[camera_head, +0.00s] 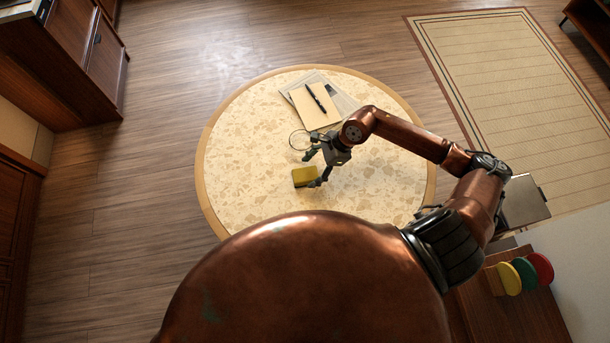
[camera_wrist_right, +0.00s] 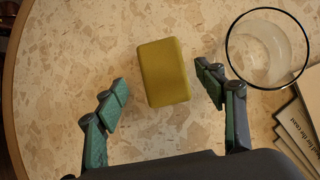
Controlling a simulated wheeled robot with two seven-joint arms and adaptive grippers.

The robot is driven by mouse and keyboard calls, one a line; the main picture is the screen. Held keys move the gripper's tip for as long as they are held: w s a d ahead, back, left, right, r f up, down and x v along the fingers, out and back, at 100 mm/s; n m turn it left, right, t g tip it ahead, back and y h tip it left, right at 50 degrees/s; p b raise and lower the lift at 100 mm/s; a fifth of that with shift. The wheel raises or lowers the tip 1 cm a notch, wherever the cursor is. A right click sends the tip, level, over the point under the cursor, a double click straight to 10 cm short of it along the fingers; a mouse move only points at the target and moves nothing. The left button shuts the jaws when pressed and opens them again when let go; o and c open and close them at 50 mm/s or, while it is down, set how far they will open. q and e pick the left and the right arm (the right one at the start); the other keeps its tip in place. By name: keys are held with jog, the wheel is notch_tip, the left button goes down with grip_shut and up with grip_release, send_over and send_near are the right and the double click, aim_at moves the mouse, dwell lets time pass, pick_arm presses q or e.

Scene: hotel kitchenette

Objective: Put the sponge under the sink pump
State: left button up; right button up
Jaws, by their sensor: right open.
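The yellow sponge (camera_head: 304,176) lies on the round speckled table (camera_head: 250,130). In the right wrist view the sponge (camera_wrist_right: 163,72) lies ahead of and between the fingers, with table showing on both sides of it. My right gripper (camera_head: 313,169) is open and empty, its green-padded fingers close to the sponge. In the right wrist view the open right gripper (camera_wrist_right: 163,98) shows a finger to each side, apart from the sponge. No sink or pump shows in either view. My left gripper is not in view.
A clear round glass (camera_wrist_right: 267,48) stands right of the sponge in the right wrist view. Books or papers (camera_head: 317,105) with a pen (camera_head: 315,97) lie at the table's far side. Wooden cabinets (camera_head: 85,45) stand at the left. The table's left part is clear.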

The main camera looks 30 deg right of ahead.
aim_at(306, 174)
jog(key=shift+w+x, duration=0.2)
jog(key=shift+x, duration=1.75)
jog(key=shift+d, duration=0.1)
jog(key=shift+c, duration=0.4)
jog(key=c, duration=1)
jog(key=shift+c, duration=0.2)
